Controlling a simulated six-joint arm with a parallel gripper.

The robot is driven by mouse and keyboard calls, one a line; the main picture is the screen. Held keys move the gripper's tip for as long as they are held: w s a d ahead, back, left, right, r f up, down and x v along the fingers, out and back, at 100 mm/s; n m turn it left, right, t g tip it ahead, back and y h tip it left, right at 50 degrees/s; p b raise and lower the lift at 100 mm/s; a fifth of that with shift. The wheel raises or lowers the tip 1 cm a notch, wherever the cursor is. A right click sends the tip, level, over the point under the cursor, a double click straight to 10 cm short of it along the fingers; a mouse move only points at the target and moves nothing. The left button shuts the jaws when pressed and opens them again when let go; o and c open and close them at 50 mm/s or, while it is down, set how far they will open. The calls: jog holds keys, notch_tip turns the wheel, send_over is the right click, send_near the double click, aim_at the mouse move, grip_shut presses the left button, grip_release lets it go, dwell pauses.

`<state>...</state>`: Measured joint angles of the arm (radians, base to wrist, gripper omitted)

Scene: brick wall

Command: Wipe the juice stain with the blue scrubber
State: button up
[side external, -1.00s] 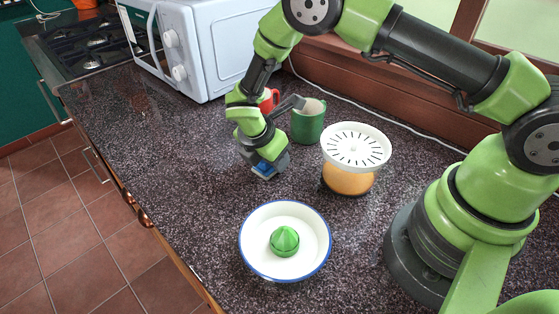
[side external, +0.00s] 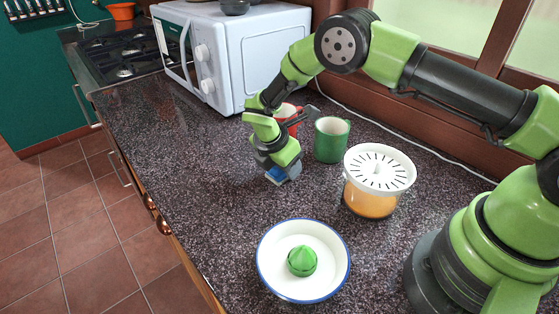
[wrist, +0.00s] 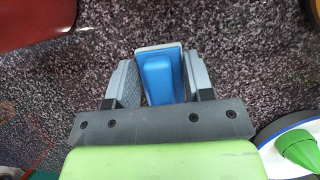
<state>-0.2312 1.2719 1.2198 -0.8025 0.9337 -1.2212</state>
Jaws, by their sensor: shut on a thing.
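The blue scrubber (wrist: 156,78) has a blue grip on a paler grey base. It sits between the two fingers of my gripper (wrist: 160,68) in the wrist view, and the gripper is shut on it. In the side external view my gripper (side external: 280,170) points down just above or on the dark speckled countertop (side external: 200,165), and the blue of the scrubber shows at its tip. I cannot tell if the scrubber touches the counter. No juice stain can be made out clearly in either view.
A green mug (side external: 331,140) and a red mug (side external: 287,112) stand behind my gripper. A juicer with orange juice (side external: 371,200) stands to its right. A white blue-rimmed dish (side external: 275,270) with a green reamer (side external: 302,261) lies in front. A microwave (side external: 245,50) stands behind. Counter to the left is clear.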

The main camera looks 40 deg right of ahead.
aim_at(313, 190)
jog(key=shift+s, duration=4.05)
jog(key=shift+w, duration=5.05)
jog(key=shift+s+r, duration=0.1)
jog(key=shift+r, duration=4)
